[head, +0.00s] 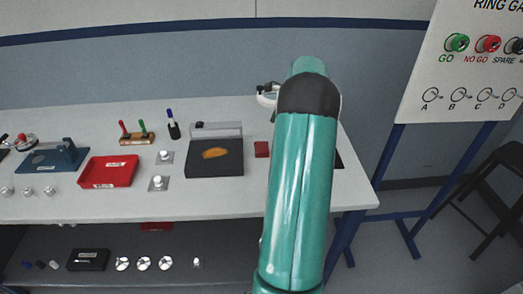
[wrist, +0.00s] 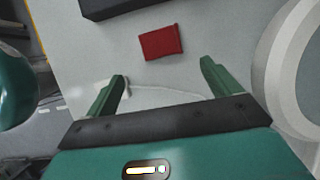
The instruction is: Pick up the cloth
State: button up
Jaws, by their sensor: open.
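A small red cloth (head: 262,149), folded to a flat rectangle, lies on the light worktable just right of the black block. It also shows in the wrist view (wrist: 160,42), beyond my fingertips and near the middle. My gripper (wrist: 163,73) is open, its two green fingers apart with nothing between them. The cloth is clear of both fingers. In the head view my teal arm hides the gripper's fingers.
A black block (head: 214,168) with an orange-brown piece on it stands left of the cloth. A red tray (head: 108,171), a blue fixture (head: 53,158) and small metal parts lie farther left. A sign board (head: 465,70) stands at the right.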

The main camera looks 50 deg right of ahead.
aim_at(264, 147)
jog(key=x, duration=0.9)
jog(key=shift+w+f, duration=0.15)
jog(key=shift+f, duration=0.2)
jog(key=shift+c, duration=0.4)
jog(key=c, duration=1)
